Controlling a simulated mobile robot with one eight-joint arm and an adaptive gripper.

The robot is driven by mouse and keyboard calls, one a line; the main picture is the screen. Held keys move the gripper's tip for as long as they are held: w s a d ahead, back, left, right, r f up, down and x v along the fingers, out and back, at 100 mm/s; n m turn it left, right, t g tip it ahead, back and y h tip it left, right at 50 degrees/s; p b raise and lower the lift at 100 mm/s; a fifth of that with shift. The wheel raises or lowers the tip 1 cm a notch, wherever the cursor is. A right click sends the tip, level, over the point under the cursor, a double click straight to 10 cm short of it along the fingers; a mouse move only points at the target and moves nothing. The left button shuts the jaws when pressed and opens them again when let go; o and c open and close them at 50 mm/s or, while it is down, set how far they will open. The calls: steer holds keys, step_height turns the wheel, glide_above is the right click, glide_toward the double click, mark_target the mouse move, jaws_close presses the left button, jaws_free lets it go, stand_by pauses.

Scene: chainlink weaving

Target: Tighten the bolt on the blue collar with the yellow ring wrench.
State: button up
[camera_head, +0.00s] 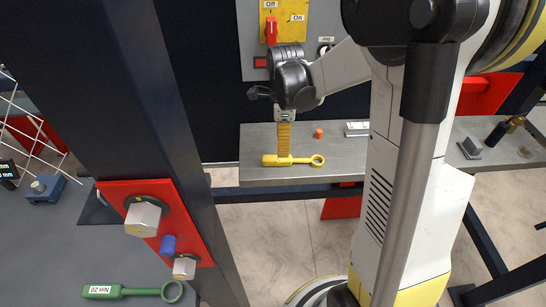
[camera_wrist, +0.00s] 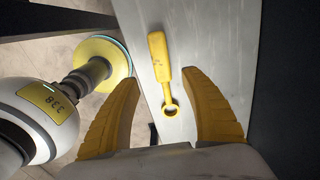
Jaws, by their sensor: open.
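The yellow ring wrench (camera_head: 309,161) lies flat on a grey bench, its ring to the right in the head view. In the wrist view the wrench (camera_wrist: 161,58) shows between the fingers, ring nearest. My gripper (camera_head: 284,153) points down over the wrench; its yellow fingers (camera_wrist: 165,88) are apart with nothing held. The exact gap above the wrench is unclear. A red plate (camera_head: 116,188) on the dark post carries a large hex bolt (camera_head: 143,218), a small blue piece (camera_head: 168,244) and a smaller hex bolt (camera_head: 185,267).
A green ring wrench (camera_head: 130,291) and a blue block (camera_head: 44,188) lie on the left table. On the grey bench (camera_head: 258,142) stand a small orange piece (camera_head: 319,133) and a pale block (camera_head: 357,128). The dark post (camera_head: 150,110) rises between bench and left table.

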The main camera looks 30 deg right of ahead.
mark_target(282, 159)
step_height(282, 159, down, 8)
steer(key=b, duration=0.3)
steer(key=shift+w+d+f, duration=0.15)
jaws_close()
